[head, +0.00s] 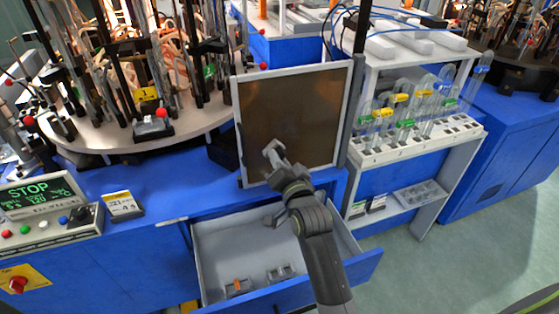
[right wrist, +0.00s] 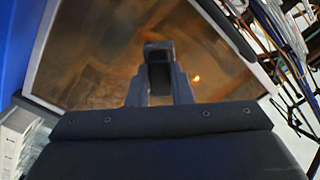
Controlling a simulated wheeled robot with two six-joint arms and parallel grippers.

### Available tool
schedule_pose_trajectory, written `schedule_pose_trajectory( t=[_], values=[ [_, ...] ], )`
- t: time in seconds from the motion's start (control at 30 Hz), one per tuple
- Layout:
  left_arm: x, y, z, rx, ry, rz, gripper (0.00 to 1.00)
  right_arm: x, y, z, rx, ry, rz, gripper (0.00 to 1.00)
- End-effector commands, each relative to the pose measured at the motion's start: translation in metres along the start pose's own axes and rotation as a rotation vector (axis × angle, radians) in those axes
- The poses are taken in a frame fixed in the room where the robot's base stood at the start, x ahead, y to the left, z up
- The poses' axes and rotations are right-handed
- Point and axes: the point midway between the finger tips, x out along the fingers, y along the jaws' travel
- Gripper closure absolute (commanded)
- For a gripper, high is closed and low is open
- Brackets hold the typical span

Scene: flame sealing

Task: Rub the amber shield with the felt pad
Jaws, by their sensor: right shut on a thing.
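The amber shield (head: 310,105) is a brown, see-through panel in a white frame, standing upright on the blue bench. It fills much of the right wrist view (right wrist: 95,70), with smeary, cloudy patches. My right gripper (head: 273,150) is in front of the panel's lower left part. It is shut on a small dark block, seen between the fingers in the right wrist view, which looks like the felt pad (right wrist: 159,74). The pad is at or very near the panel's face; I cannot tell whether it touches. My left gripper is not in view.
An open drawer (head: 215,245) below the shield holds small items. A round table (head: 110,138) with glassware and burners stands at the left. A control box (head: 45,220) reads STOP. A white rack (head: 410,145) with capped tubes stands right of the shield.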

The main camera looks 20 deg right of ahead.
Motion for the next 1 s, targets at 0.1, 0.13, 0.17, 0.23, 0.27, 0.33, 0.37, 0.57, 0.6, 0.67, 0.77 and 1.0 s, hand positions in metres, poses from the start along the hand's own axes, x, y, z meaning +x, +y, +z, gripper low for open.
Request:
schedule_pose_trajectory(
  t=[0.1,0.13,0.17,0.23,0.27,0.33,0.37,0.57,0.6,0.67,0.77,1.0],
  values=[
    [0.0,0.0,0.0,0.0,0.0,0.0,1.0,0.002,0.0,0.0,-0.001,0.001,-0.001,0.99],
    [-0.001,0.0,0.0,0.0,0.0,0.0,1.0,0.003,0.0,0.0,-0.001,0.001,-0.001,0.99],
    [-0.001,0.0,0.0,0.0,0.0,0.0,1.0,0.004,0.0,0.0,-0.001,0.001,-0.001,0.99],
    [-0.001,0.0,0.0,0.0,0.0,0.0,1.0,0.005,0.0,0.0,-0.001,0.001,-0.001,0.99],
    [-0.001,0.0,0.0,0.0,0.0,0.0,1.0,0.006,0.0,0.0,-0.001,0.0,0.0,0.99],
    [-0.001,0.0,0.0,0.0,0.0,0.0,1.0,0.007,0.0,0.0,-0.001,0.001,-0.001,0.99],
    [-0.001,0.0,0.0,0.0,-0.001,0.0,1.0,0.008,0.0,0.0,-0.001,0.001,-0.001,0.99],
    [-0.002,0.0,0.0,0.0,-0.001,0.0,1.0,0.012,-0.001,0.0,-0.001,0.001,-0.001,0.99],
    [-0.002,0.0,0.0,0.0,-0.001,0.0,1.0,0.013,-0.001,0.0,-0.001,0.001,-0.001,0.99],
    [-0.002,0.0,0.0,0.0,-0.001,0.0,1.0,0.014,-0.001,0.0,-0.001,0.0,-0.001,0.99],
    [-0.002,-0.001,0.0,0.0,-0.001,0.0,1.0,0.015,0.0,0.0,0.0,0.0,0.0,0.99],
    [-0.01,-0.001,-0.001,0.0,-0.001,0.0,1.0,0.014,0.01,-0.013,-0.005,0.0,0.001,0.99]
  ],
)
